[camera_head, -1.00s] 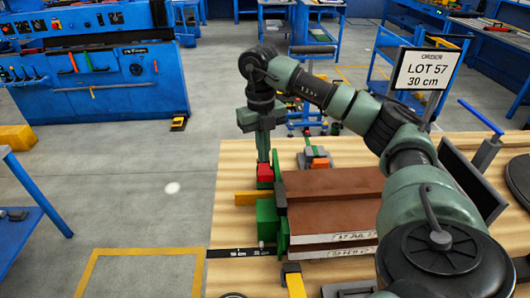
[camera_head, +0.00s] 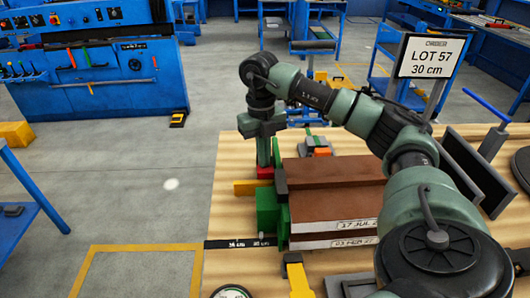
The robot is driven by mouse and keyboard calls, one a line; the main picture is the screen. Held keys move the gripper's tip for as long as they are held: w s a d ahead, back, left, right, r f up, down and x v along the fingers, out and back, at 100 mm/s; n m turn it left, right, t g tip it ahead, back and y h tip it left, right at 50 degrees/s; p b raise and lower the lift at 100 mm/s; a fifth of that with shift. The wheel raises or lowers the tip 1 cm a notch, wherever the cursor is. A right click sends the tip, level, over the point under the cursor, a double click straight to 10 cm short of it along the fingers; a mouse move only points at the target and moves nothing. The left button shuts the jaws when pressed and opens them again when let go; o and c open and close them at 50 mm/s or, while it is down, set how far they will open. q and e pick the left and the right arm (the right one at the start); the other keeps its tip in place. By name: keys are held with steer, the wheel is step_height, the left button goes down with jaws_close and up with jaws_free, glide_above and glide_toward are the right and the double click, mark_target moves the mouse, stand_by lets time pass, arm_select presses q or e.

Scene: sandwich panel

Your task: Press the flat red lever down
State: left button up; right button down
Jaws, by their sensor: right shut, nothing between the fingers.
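The flat red lever (camera_head: 265,173) shows as a small red block at the left end of the brown panels, behind a green clamp-like block (camera_head: 267,212). My right gripper (camera_head: 264,161) points straight down with its fingers shut and empty. Its fingertips are right on top of the red lever and appear to touch it. The fingers hide part of the lever's upper face. The lever sits low, close to the level of the yellow bar (camera_head: 245,188) beside it. My left gripper is not in view.
Stacked brown panels (camera_head: 335,190) with date labels lie right of the lever. A sign (camera_head: 430,56) reads LOT 57, 30 cm. A dark scale strip (camera_head: 240,243), a yellow piece (camera_head: 297,278) and a round dial (camera_head: 231,291) are at the front.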

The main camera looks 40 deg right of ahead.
steer(key=shift+f, duration=0.8)
steer(key=shift+w+d+r+p, duration=0.15)
steer(key=shift+w+r+p, duration=0.15)
steer(key=shift+r, duration=0.15)
steer(key=shift+w+d+r+p, duration=0.15)
steer(key=shift+w+r+p, duration=0.1)
steer(key=shift+w+p, duration=0.25)
steer(key=shift+w+d+r+p, duration=0.15)
steer(key=shift+w+r+p, duration=0.05)
steer(key=shift+w+p, duration=0.2)
steer(key=shift+w+d+f, duration=0.1)
steer(key=shift+w+f, duration=0.1)
steer(key=shift+w, duration=0.15)
steer(key=shift+s, duration=0.1)
step_height(320, 180, up, 8)
steer(key=shift+w+d, duration=0.15)
steer(key=shift+w, duration=0.25)
steer(key=shift+f, duration=0.1)
